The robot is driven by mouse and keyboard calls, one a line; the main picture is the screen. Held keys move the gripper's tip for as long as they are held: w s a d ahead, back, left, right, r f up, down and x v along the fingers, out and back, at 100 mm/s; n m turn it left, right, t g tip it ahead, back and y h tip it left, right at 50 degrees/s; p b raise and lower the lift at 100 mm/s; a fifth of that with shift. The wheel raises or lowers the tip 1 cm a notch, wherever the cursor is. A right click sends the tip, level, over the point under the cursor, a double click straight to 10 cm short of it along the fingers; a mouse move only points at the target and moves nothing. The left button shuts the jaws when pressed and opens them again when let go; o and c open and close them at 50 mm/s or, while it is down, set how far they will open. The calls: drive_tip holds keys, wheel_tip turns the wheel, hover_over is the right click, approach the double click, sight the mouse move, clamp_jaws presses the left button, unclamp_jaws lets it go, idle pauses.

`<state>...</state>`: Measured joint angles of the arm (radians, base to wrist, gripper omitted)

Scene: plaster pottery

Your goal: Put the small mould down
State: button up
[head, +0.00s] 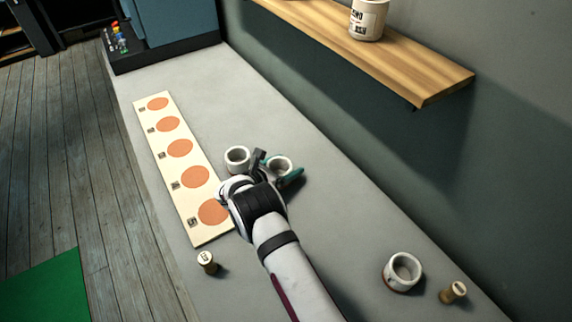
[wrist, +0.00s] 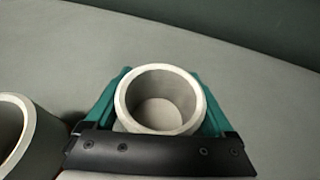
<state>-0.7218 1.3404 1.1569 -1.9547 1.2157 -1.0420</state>
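A small white round mould (wrist: 160,100), hollow and open at the top, sits between the teal fingers of my gripper (wrist: 158,98). The fingers press against its left and right sides in the wrist view. In the head view the same mould (head: 279,163) shows partly behind my gripper, to the right of the board. It looks upright; I cannot tell whether its base touches the worktop. A second white mould (head: 237,158) stands just left of it, apart from it, and shows at the left edge of the wrist view (wrist: 20,135).
A cream board (head: 152,131) with several orange discs lies along the worktop's left side. A third mould (head: 402,270) and a cork-like stopper (head: 453,292) stand at lower right. Another stopper (head: 207,261) stands near the board's front end. A wooden shelf (head: 370,52) overhangs at right.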

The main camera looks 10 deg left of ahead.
drive_tip(key=shift+o, duration=0.8)
drive_tip(key=shift+r, duration=0.2)
drive_tip(key=v, duration=1.2)
drive_tip(key=shift+f, duration=0.1)
drive_tip(key=s+d+r+m+g+h, duration=0.1)
drive_tip(key=s+d+r+m+g, duration=0.15)
drive_tip(key=d+r+m, duration=0.35)
drive_tip(key=s+d+r+m+g+h, duration=0.1)
drive_tip(key=s+d+r+m+g, duration=0.2)
drive_tip(key=d, duration=0.6)
drive_tip(key=s+d+r+m+g, duration=0.2)
drive_tip(key=d+r+m+g, duration=0.15)
drive_tip(key=d+m, duration=0.3)
drive_tip(key=s+d+r+m+g+y, duration=0.2)
drive_tip(key=s+d+m, duration=0.2)
drive_tip(key=s+m, duration=0.3)
drive_tip(key=s+d+r+m+g+y, duration=0.25)
drive_tip(key=s+m, duration=0.25)
drive_tip(key=s, duration=0.3)
drive_tip(key=s+a+m+t+y, duration=0.1)
drive_tip(key=s+a+m+y, duration=0.35)
drive_tip(key=s+m, duration=0.5)
drive_tip(key=w+d+r+n+h, duration=0.1)
drive_tip(key=w+d+r+n, duration=0.2)
drive_tip(key=w+d+n, duration=1.15)
wheel_tip(320, 180, down, 10)
drive_tip(key=w, duration=0.1)
drive_tip(key=shift+w+a+n, duration=0.3)
drive_tip(key=shift+w+n, duration=0.05)
drive_tip(key=shift+n, duration=0.1)
